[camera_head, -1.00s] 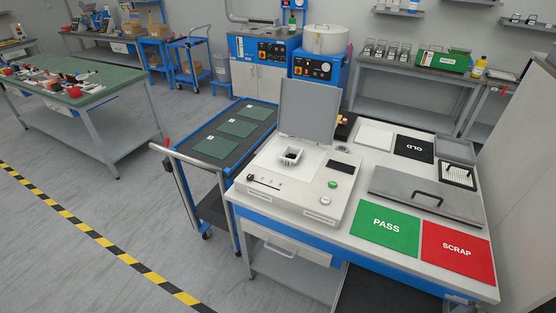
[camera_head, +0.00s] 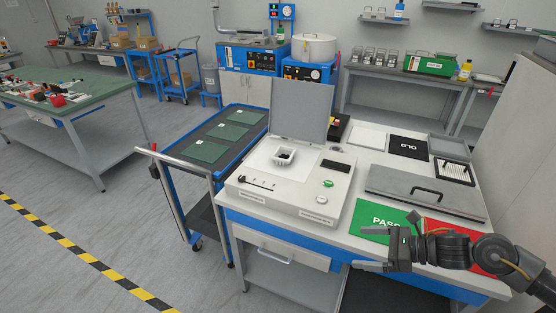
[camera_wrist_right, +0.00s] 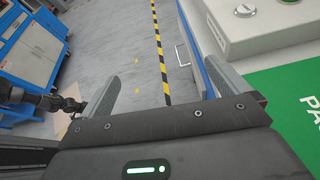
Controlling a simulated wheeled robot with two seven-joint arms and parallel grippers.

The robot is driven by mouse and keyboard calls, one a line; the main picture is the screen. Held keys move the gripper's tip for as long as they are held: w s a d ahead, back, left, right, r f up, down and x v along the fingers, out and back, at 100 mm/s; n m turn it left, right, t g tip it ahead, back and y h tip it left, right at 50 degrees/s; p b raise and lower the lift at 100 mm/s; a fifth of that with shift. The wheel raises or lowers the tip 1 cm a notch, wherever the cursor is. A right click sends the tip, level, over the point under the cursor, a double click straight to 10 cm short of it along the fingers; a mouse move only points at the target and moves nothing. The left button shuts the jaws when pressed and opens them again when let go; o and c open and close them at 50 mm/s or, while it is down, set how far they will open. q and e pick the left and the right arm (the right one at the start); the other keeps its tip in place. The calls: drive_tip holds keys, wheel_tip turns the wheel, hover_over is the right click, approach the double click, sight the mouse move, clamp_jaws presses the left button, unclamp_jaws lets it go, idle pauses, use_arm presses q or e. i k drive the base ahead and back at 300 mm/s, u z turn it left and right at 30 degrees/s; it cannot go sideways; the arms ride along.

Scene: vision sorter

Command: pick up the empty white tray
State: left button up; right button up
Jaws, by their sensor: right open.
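My right gripper (camera_head: 385,243) is open and empty over the front of the bench, right of and nearer than the tester. It partly covers the green PASS mat (camera_head: 375,213) and the red SCRAP mat (camera_head: 436,226). In the right wrist view its fingers (camera_wrist_right: 150,65) are apart with floor between them. A dark arm part, probably my left gripper (camera_wrist_right: 70,103), shows at that view's left edge; its jaws are unclear.
The tester's grey lid (camera_head: 302,110) stands upright behind the tray. A grey cover with a handle (camera_head: 425,192) lies to the right. Behind are a white mat (camera_head: 368,139), a black OLD mat (camera_head: 408,146) and a slotted rack (camera_head: 455,170). A cart (camera_head: 205,148) stands left.

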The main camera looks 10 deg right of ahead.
sight(284, 155)
drive_tip(key=i, duration=1.5)
